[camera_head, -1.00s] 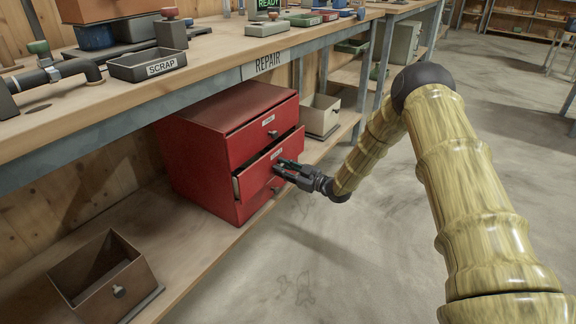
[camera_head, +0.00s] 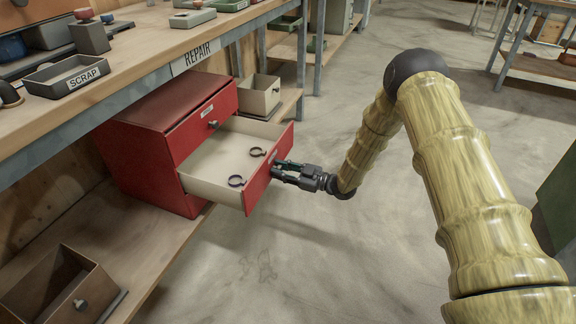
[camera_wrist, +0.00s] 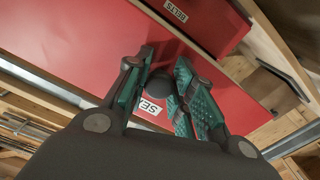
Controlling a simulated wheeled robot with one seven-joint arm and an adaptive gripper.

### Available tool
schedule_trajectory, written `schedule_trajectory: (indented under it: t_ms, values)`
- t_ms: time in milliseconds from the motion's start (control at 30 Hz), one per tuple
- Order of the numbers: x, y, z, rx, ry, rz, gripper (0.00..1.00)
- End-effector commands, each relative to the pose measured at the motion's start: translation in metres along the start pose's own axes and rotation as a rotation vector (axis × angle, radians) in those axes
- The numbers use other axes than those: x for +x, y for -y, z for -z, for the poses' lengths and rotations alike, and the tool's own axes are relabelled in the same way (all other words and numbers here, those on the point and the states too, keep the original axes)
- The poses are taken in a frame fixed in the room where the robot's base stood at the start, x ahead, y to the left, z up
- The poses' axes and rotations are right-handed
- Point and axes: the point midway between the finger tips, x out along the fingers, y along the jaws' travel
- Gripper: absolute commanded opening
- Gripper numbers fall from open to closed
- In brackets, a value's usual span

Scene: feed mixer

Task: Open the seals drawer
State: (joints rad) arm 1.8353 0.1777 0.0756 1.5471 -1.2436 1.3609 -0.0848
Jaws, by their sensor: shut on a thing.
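The red drawer cabinet (camera_head: 140,145) stands on the shelf under the workbench. In the wrist view a label on the drawer front (camera_wrist: 150,107) reads "SE", the rest hidden by a finger. My gripper (camera_head: 277,170) is at this drawer's front. In the wrist view its green-padded fingers (camera_wrist: 163,78) are shut on the round dark knob (camera_wrist: 160,90). The drawer above, labelled BELTS (camera_wrist: 175,11), is shut.
A brown open bin (camera_head: 62,285) sits on the shelf at lower left, and a cream bin (camera_head: 258,97) sits beyond the cabinet. The bench top above holds a SCRAP tray (camera_head: 66,75). The concrete floor in front of the drawer is clear.

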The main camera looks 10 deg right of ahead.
Motion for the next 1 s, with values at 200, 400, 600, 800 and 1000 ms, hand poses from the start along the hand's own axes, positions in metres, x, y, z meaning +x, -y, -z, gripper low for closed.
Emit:
schedule_trajectory:
  t_ms: [200,400,600,800,1000]
  values:
    - [0.0029,0.0045,0.002,-0.001,-0.005,0.014,0.0]
    - [0.0027,0.0048,0.0018,0.0,-0.005,0.014,0.0]
    - [0.0015,0.0043,0.0016,0.0,-0.005,0.013,0.41]
    - [0.001,0.0039,0.0014,0.0,-0.004,0.012,0.47]
    - [-0.0011,0.0037,0.0012,0.0,-0.004,0.012,0.47]
